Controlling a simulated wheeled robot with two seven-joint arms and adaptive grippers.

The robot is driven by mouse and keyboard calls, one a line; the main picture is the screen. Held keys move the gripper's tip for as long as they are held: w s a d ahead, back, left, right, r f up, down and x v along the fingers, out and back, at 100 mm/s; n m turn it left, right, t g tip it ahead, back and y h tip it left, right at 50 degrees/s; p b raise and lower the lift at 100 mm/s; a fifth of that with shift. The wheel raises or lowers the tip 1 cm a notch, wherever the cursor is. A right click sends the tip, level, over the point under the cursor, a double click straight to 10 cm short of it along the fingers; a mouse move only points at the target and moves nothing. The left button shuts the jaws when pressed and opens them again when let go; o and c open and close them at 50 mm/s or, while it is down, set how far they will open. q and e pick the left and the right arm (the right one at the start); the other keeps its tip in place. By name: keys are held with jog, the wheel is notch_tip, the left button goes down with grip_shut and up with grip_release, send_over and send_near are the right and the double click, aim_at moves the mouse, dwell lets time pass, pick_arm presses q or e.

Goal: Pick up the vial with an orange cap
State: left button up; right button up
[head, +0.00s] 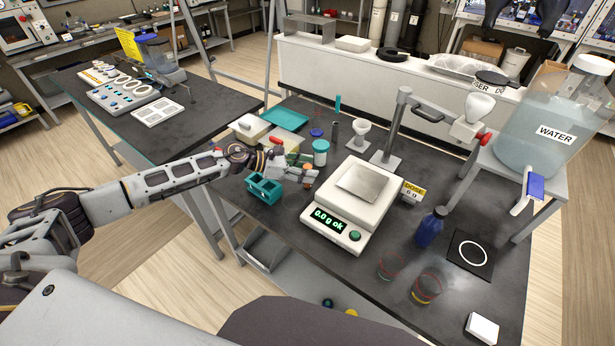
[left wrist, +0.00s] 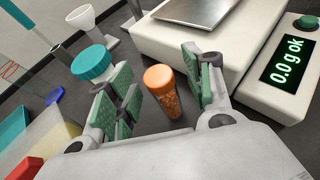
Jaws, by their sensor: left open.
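The vial with an orange cap (left wrist: 160,78) stands upright on the dark bench in the left wrist view. It holds orange contents. My left gripper (head: 298,172) is open, with its green-padded fingers on either side of the vial; the wrist view shows gaps between the pads and the vial. In the head view the gripper largely hides the vial, just left of the scale. A teal-capped jar (left wrist: 93,63) stands close outside one finger; it also shows in the head view (head: 320,153). My right gripper is not in view.
The white scale (head: 336,225) reads 0.0 g ok, close to the gripper's right. A teal rack (head: 264,190) sits at the bench's left edge. A blue bottle (head: 430,229) and glass beakers (head: 427,290) stand further right. A water tank (head: 552,115) is on a stand.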

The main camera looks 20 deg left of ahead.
pick_arm(q)
jog(key=shift+w+d+f, duration=0.1)
jog(key=shift+w+d, duration=0.05)
jog(key=shift+d, duration=0.1)
dwell(0.3)
jog(key=c, duration=1.1)
